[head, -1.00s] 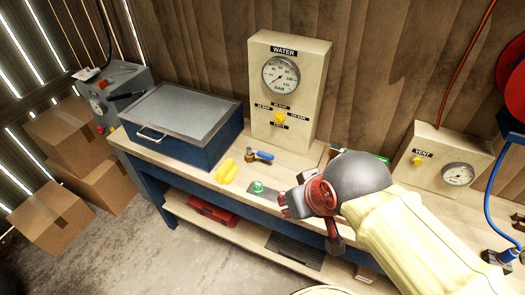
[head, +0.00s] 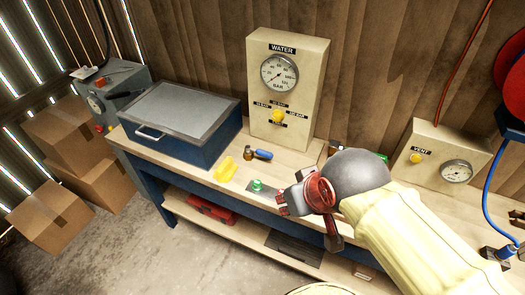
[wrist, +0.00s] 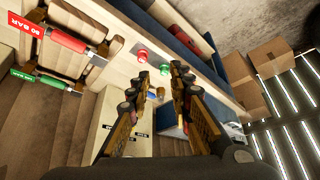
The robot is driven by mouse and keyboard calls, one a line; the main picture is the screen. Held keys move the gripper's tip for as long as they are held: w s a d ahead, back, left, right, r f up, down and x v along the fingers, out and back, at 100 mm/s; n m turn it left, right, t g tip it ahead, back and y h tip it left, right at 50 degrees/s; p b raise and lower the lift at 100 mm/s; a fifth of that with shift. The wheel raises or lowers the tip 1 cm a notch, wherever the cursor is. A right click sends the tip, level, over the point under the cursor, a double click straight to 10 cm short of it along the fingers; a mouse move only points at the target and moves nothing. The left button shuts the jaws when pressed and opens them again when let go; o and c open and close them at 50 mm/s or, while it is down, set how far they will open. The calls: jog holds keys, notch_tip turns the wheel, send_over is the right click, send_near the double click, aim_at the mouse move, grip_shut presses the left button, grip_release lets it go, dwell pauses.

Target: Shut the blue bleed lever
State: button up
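The blue lever (head: 262,154) sits on a small brass valve (head: 249,153) on the workbench, in front of the WATER gauge panel. Its blue handle points right in the head view. My gripper (head: 284,203) is over the front of the bench, to the right of and nearer than the lever, apart from it. In the wrist view my gripper (wrist: 160,80) has its two fingers spread with nothing between them. A small blue spot near the left fingertip there may be the lever; I cannot tell.
A yellow item (head: 226,169) and a green button (head: 257,185) lie close to the lever. A blue box (head: 180,150) stands to the left, the WATER panel (head: 300,120) behind. A VENT panel (head: 430,165) is at right. Red (wrist: 60,38) and green (wrist: 62,84) handles show in the wrist view.

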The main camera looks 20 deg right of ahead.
jog(key=shift+o, duration=0.6)
jog(key=shift+r+p, duration=0.4)
jog(key=shift+p, duration=0.05)
jog(key=shift+o, duration=0.6)
jog(key=shift+g+p, duration=0.3)
jog(key=shift+p, duration=0.45)
jog(key=shift+o, duration=0.4)
jog(key=shift+w+g+p, duration=0.4)
jog(key=shift+g+p, duration=0.1)
jog(key=shift+p, duration=0.55)
jog(key=n+g+h+p, duration=0.2)
jog(key=n+p, duration=0.7)
jog(key=p, duration=0.4)
send_near(262, 151)
jog(key=f, duration=0.1)
jog(key=shift+x, duration=4.05)
jog(key=shift+d+r, duration=0.1)
jog(key=shift+d, duration=0.05)
jog(key=shift+c, duration=0.2)
grip_shut()
